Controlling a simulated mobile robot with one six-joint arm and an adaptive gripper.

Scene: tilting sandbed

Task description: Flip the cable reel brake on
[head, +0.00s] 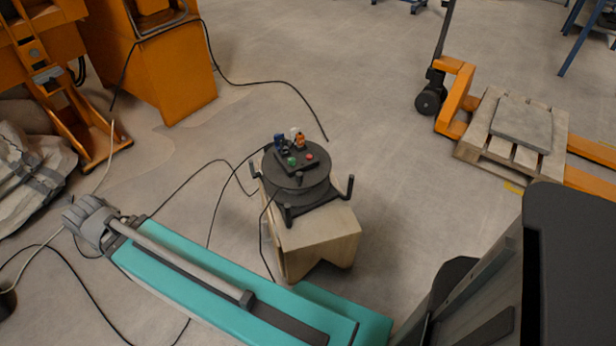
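The cable reel (298,180) is a dark round drum with upright posts around it, on a pale block in the middle of the head view. On its top lies a small dark plate (295,160). The plate carries a green button (292,161), a red button (309,156), a blue part (281,142) and an orange part (299,143). I cannot tell which part is the brake or how it is set. My gripper is not in view.
The pale block (322,243) stands on the floor among black cables (212,215). A teal beam (215,297) with a grey cylinder lies in front. Orange machinery (165,75) stands back left. A pallet (510,140) on an orange pallet truck (455,95) stands right. Floor right of the reel is clear.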

